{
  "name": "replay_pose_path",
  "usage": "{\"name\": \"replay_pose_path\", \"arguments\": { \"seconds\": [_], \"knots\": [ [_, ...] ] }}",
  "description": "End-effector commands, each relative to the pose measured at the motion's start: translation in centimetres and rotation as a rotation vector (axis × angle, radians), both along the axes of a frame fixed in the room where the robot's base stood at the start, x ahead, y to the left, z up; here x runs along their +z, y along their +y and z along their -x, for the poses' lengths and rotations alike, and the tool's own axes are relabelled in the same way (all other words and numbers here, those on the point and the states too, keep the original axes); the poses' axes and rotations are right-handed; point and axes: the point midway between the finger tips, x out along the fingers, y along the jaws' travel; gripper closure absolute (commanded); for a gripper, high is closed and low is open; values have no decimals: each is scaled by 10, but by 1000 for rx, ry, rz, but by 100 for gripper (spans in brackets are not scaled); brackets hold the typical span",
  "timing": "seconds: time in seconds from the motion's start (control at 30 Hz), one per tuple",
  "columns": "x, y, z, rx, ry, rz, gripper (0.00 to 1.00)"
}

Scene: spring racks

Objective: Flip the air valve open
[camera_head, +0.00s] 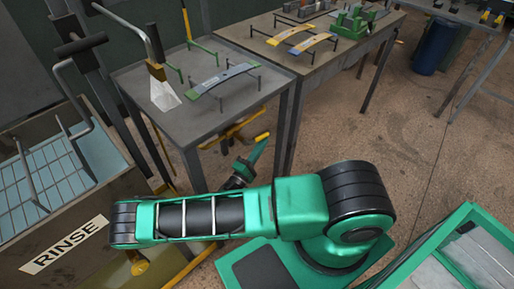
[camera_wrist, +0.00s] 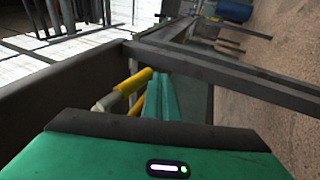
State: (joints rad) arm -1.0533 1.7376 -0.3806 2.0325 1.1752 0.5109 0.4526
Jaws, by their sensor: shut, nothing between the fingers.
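My gripper (camera_head: 260,146) is shut and empty, reaching low beside the grey rack table in the head view. Its green fingers also show in the wrist view (camera_wrist: 163,88). A yellow cylindrical piece with a grey end (camera_wrist: 132,83) lies just left of the fingers in the wrist view. It may be the air valve's lever, but I cannot tell for certain. In the head view a small yellow piece (camera_head: 262,137) shows at the fingertips. Whether they touch is unclear. The valve body is not clearly visible.
The grey table (camera_head: 150,75) with curved leaf springs stands behind my gripper, its legs close by. A rinse tank (camera_head: 75,235) with a blue tiled inside is at left. A second bench (camera_head: 285,55) is behind. Open floor (camera_head: 350,125) lies to the right.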

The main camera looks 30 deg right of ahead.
Motion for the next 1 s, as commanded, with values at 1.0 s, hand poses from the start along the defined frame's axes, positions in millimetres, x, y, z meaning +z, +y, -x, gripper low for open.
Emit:
{"name": "replay_pose_path", "arguments": {
  "seconds": [1.0],
  "knots": [
    [-7,-10,2,-9,-20,81,100]
  ]
}}
